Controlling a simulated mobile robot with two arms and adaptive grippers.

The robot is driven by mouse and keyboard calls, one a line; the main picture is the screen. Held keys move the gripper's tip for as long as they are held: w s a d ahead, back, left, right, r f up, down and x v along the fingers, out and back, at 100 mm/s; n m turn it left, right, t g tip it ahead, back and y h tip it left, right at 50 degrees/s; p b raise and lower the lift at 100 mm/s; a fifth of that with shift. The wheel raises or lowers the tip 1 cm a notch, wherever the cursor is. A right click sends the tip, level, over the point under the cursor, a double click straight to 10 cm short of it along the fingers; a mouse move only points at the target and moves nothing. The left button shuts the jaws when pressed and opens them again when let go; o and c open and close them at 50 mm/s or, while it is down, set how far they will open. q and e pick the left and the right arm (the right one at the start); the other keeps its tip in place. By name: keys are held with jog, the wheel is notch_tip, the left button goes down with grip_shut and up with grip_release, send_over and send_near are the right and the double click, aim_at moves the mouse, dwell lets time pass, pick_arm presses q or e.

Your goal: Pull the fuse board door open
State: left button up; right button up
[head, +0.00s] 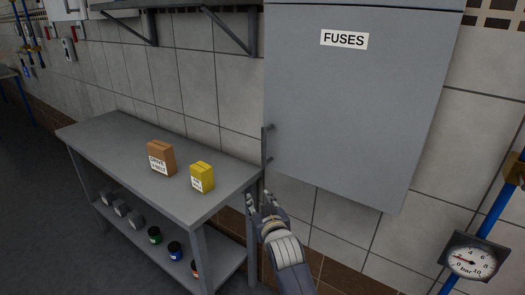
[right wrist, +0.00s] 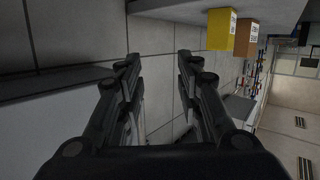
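The fuse board (head: 355,110) is a grey wall cabinet with a "FUSES" label (head: 344,39). Its door looks shut. A dark upright bar handle (head: 265,147) stands out at the door's lower left edge. My right gripper (head: 262,198) is just below the handle in the head view, apart from it as far as I can tell. In the right wrist view my right gripper (right wrist: 158,60) has its two fingers spread, with no handle visible between them. My left gripper is in neither view.
A grey workbench (head: 105,150) stands left of the gripper, with a brown box (head: 161,157) and a yellow box (head: 202,177) on top. Several small jars are on its lower shelf. A pressure gauge (head: 472,260) on a blue pipe is at right.

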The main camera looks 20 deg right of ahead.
jog(key=m+t+h, duration=0.1)
jog(key=t, duration=0.1)
send_near(264, 144)
notch_tip(264, 144, down, 4)
notch_tip(264, 144, up, 4)
jog(key=shift+m, duration=0.3)
jog(key=w, duration=0.6)
jog(key=w+d+p, duration=0.1)
jog(key=w, duration=0.1)
jog(key=shift+w+f, duration=0.15)
jog(key=shift+w, duration=0.9)
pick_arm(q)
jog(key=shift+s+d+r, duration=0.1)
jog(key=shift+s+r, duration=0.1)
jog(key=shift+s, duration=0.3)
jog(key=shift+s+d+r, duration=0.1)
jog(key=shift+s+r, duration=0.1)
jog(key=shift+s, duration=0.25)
pick_arm(e)
jog(key=shift+w+d, duration=0.1)
jog(key=shift+w, duration=0.15)
grip_shut()
